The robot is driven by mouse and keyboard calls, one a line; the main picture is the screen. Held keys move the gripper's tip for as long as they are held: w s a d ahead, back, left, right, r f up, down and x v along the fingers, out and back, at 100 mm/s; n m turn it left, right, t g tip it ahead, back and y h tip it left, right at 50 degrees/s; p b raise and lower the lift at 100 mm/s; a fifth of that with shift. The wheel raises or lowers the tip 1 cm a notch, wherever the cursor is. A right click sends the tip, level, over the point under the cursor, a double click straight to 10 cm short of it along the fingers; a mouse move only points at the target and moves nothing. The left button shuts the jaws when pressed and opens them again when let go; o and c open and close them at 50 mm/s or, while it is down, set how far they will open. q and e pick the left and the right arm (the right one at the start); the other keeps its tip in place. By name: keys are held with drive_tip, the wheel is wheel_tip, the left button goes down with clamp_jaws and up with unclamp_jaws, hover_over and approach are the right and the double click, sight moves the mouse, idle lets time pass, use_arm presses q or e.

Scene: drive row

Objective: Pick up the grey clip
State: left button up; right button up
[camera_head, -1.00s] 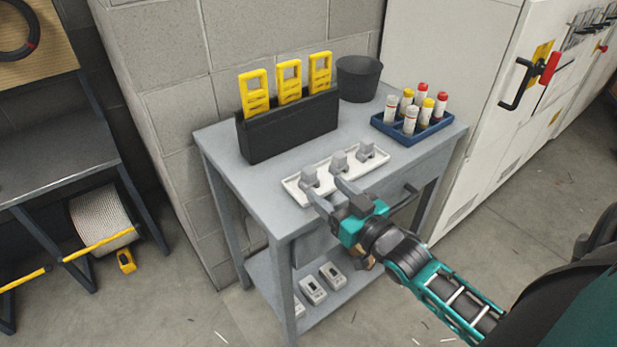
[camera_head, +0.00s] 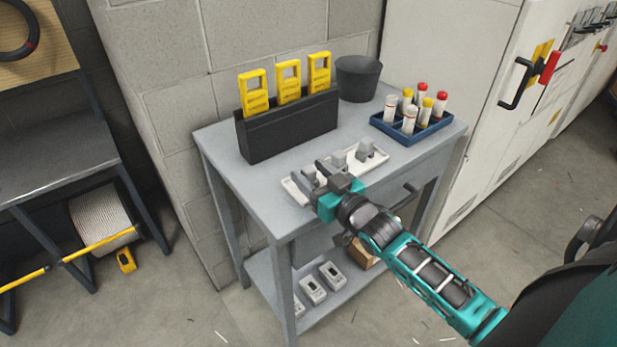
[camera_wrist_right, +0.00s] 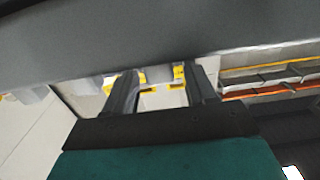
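Grey clips stand in a row on a white tray (camera_head: 379,160) at the front of the grey table. The left grey clip (camera_head: 309,173) is partly hidden by my right gripper (camera_head: 309,170). The middle clip (camera_head: 338,159) and the right clip (camera_head: 365,150) stand clear on the tray. My right gripper is open, with its fingers on either side of the left clip; I cannot tell whether they touch it. In the right wrist view the two fingers (camera_wrist_right: 163,78) are spread apart, and a grey shape shows between their tips. My left gripper is not in view.
A black holder (camera_head: 290,128) with yellow cards stands behind the tray. A dark bin (camera_head: 358,80) is at the back. A blue rack (camera_head: 412,133) of capped tubes is at the right. The table (camera_head: 240,180) is bare left of the tray.

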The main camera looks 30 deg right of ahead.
drive_tip(key=c, duration=0.9)
